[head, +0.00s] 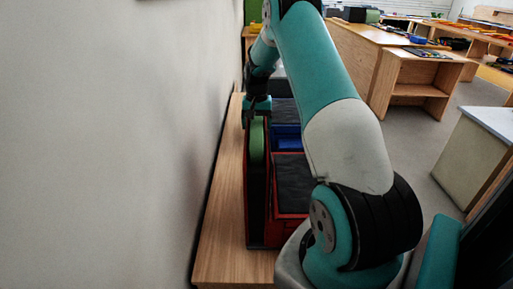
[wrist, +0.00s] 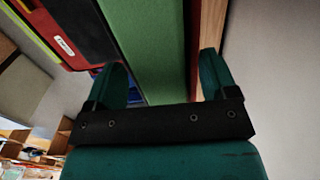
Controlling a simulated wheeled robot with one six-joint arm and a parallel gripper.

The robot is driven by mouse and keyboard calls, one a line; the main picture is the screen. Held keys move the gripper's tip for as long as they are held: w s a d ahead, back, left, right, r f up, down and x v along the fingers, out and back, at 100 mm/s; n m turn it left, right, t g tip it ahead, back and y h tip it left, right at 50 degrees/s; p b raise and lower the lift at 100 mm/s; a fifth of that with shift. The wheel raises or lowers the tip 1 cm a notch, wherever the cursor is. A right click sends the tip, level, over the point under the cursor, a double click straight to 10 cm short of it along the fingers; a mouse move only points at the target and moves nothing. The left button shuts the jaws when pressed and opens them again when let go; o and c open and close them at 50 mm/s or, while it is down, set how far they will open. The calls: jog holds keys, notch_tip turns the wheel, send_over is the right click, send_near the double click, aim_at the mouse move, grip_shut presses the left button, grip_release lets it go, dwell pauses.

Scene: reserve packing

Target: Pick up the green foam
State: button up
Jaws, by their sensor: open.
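The green foam (head: 257,142) is a long narrow strip standing on edge, on the left side of a red case on the wooden bench. In the wrist view the green foam (wrist: 152,45) runs between the two fingers of my gripper (wrist: 162,68). The fingers are apart, one on each side of the foam, with a gap visible at least on the right. In the head view my gripper (head: 256,106) is at the far end of the foam, and my arm hides part of the case.
The red case (head: 291,201) holds dark panels (head: 293,178) and a blue part (head: 287,136) right beside the foam. A plain wall (head: 120,130) stands close on the left. A bare strip of the wooden bench (head: 222,220) lies between wall and case.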

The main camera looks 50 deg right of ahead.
jog(key=shift+f, duration=0.3)
jog(key=c, duration=1.3)
jog(key=shift+r, duration=0.1)
